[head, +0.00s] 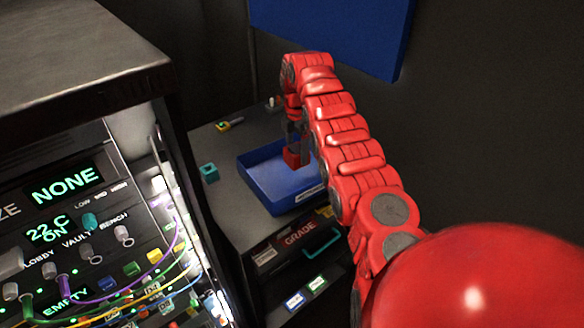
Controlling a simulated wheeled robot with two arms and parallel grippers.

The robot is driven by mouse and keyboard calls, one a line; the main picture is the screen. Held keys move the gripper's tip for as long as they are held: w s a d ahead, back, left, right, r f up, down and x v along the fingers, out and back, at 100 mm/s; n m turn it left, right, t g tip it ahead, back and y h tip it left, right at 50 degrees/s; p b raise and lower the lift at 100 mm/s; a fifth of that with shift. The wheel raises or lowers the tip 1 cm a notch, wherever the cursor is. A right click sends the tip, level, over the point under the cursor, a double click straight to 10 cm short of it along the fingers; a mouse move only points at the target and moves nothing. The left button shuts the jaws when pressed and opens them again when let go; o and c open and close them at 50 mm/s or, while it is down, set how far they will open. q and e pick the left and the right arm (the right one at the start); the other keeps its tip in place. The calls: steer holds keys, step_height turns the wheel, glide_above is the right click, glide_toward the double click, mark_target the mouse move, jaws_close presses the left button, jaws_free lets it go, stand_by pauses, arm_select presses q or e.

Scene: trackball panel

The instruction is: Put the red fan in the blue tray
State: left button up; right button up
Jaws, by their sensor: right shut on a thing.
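The blue tray (258,197) sits on a dark bench top, near its front edge. My right gripper (294,150) reaches down from the end of my red arm and is over the tray area. It is shut on a small red block-like thing, which I take to be the red fan (291,158). The red fan shows against the inside of the tray; I cannot tell whether it touches the floor of the tray. My left gripper is not in view.
A teal cube (210,173) lies left of the tray, and a small yellow-green item (230,125) lies behind it. A tall control panel (75,240) with cables stands at the left.

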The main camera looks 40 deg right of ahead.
step_height(320, 180, down, 8)
steer(key=p, duration=0.3)
steer(key=shift+w+a+r+p, duration=0.1)
steer(key=shift+r+p, duration=0.15)
steer(key=shift+p, duration=0.1)
steer(key=shift+f, duration=0.35)
steer(key=shift+w+f, duration=0.1)
steer(key=shift+f, duration=0.1)
steer(key=o, duration=1.4)
